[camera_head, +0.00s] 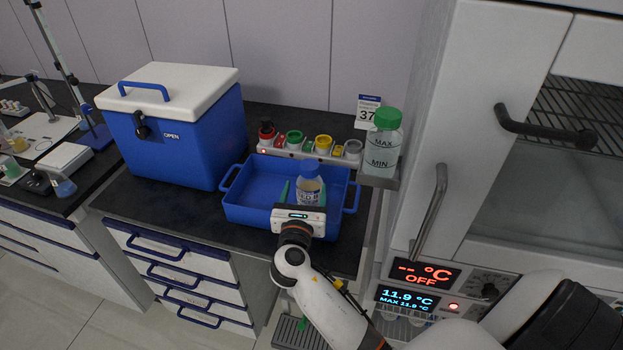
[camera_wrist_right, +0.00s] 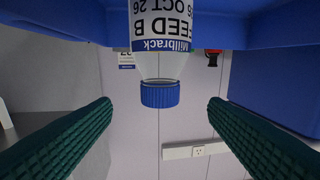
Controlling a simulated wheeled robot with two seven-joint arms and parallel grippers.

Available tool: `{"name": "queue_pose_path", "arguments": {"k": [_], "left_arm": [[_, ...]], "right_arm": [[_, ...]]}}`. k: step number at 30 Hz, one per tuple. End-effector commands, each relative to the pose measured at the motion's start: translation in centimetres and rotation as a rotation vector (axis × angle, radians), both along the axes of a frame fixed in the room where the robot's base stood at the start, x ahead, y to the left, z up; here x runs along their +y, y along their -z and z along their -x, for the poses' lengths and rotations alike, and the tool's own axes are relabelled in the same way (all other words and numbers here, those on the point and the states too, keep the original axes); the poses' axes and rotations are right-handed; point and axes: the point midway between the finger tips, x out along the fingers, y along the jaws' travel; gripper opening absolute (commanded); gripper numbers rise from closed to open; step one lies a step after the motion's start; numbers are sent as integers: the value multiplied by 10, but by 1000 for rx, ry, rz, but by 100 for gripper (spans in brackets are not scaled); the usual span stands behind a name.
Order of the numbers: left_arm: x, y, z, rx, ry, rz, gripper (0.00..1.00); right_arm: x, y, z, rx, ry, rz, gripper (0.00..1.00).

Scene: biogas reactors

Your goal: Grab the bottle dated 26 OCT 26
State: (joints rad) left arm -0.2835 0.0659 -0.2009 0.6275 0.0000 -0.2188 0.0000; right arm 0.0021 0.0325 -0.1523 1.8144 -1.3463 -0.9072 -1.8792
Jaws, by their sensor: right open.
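A bottle with a blue cap (camera_head: 309,185) stands in the blue tray (camera_head: 250,214). In the right wrist view the bottle (camera_wrist_right: 160,66) appears upside down, cap toward the bottom. Its label reads "FEED B" and "Millbrack", with a date ending in OCT 26; the day is only partly readable at the picture's top edge. My right gripper (camera_head: 303,192) reaches over the tray's front edge. Its green fingers (camera_wrist_right: 160,125) are open, one on each side of the bottle, with visible gaps in the wrist view. My left gripper is not in view.
A blue cooler box (camera_head: 185,140) stands left of the tray. Behind the tray is a rack of several coloured-cap containers (camera_head: 308,152). A green-capped bottle (camera_head: 382,145) stands at the right, beside the white cabinet (camera_head: 450,140). Dark counter (camera_head: 170,203) is clear in front of the cooler.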

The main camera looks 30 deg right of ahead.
Motion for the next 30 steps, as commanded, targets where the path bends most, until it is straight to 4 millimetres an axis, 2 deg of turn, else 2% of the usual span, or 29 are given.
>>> {"name": "queue_pose_path", "arguments": {"k": [6, 9, 14, 19, 24, 30], "left_arm": [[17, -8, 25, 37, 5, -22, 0], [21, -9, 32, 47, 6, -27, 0], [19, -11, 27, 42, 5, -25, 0], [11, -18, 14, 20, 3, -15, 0], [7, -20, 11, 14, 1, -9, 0], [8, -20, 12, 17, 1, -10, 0]], "right_arm": [[-27, -3, -30, -1, 1, 1, 69], [-34, -1, -39, -1, 1, -1, 69], [-41, 0, -47, -1, -1, -2, 69], [-58, 1, -65, 0, 1, 0, 69], [-71, 4, -80, -1, -1, -1, 69], [-73, 5, -82, 0, -1, -3, 69]]}}
